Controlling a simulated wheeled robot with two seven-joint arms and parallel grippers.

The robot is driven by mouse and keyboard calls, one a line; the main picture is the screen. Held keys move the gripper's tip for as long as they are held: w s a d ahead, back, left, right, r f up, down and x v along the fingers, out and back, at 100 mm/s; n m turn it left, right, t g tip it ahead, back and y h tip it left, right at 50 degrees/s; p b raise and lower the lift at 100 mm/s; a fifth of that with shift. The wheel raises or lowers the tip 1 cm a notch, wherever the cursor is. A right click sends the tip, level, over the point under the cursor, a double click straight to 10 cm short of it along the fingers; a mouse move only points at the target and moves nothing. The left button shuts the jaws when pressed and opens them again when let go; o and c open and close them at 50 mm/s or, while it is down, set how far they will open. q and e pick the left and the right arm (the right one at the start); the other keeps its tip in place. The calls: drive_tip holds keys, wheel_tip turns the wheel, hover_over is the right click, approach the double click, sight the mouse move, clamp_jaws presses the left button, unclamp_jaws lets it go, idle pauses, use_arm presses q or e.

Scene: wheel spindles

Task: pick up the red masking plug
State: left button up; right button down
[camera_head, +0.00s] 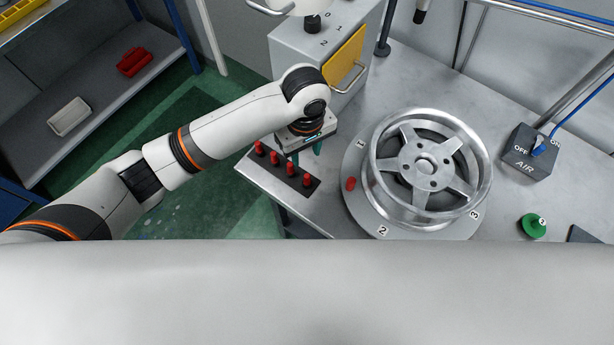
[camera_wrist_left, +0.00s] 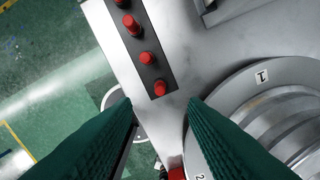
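Several red plugs (camera_head: 291,169) stand in a row on a black strip at the table's left edge; the row also shows at the top of the left wrist view (camera_wrist_left: 147,58). Another red plug (camera_head: 351,184) is on the grey round plate beside the wheel; a red piece (camera_wrist_left: 176,173) shows at the bottom edge of the left wrist view, partly cut off. My left gripper (camera_head: 306,152) is above the table, between the strip and the wheel. Its teal fingers are spread, with nothing held between their tips (camera_wrist_left: 161,102). My right gripper is not in view.
A silver wheel (camera_head: 425,172) sits on the numbered round plate (camera_head: 360,208). A grey box with a yellow panel (camera_head: 345,58) stands behind my left gripper. An AIR box (camera_head: 528,152) and a green knobbed piece (camera_head: 533,225) are at the right.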

use_arm(q)
drive_tip(key=p, duration=0.1)
hover_over(307, 175)
wheel_tip(307, 175, down, 6)
drive_tip(key=shift+w+a+r, duration=0.15)
drive_tip(key=shift+f+p, duration=0.3)
drive_tip(key=shift+p, duration=0.05)
drive_tip(key=f, duration=0.2)
drive_tip(key=f+p, duration=0.1)
drive_tip(key=shift+s+f, duration=0.2)
drive_tip(key=shift+f, duration=0.65)
clamp_jaws()
